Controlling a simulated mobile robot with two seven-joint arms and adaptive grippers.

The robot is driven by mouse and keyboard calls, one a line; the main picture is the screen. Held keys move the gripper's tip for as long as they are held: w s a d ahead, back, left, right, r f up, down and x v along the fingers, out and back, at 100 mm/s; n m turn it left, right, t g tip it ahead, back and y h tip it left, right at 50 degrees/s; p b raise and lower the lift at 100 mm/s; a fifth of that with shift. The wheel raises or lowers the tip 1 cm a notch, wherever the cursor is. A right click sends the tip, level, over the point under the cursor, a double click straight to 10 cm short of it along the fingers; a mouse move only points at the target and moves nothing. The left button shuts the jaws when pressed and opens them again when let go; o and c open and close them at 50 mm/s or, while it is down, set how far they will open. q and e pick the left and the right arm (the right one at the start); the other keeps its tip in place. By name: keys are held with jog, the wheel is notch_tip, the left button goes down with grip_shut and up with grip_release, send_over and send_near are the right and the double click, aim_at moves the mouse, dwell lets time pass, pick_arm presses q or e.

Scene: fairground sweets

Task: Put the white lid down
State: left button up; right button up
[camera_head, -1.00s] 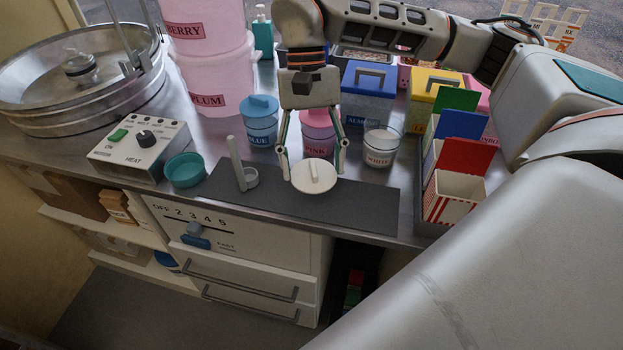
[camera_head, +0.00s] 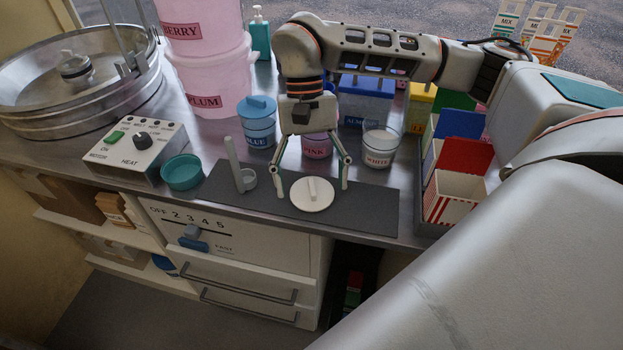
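The white lid (camera_head: 322,205), a round disc with a raised bar handle, lies flat on the dark grey mat (camera_head: 365,212) at the counter's front. My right gripper (camera_head: 313,188) is above and just behind it, fingers pointing down and spread wide. A gap shows between each fingertip and the lid's rim, and nothing is between the fingers. The jar labelled WHITE (camera_head: 380,153) stands lidless behind the mat, to the right of the gripper. My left gripper is not in view.
A scoop with an upright handle (camera_head: 238,170) stands on the mat left of the lid. A teal bowl (camera_head: 182,173) is farther left. The PINK jar (camera_head: 317,150) is behind the gripper, and striped boxes (camera_head: 453,200) stand right. The mat's right part is clear.

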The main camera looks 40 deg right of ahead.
jog(key=shift+w+r, duration=0.15)
jog(key=shift+r, duration=0.35)
jog(key=p+v, duration=0.1)
jog(key=v, duration=1)
jog(key=shift+r, duration=0.15)
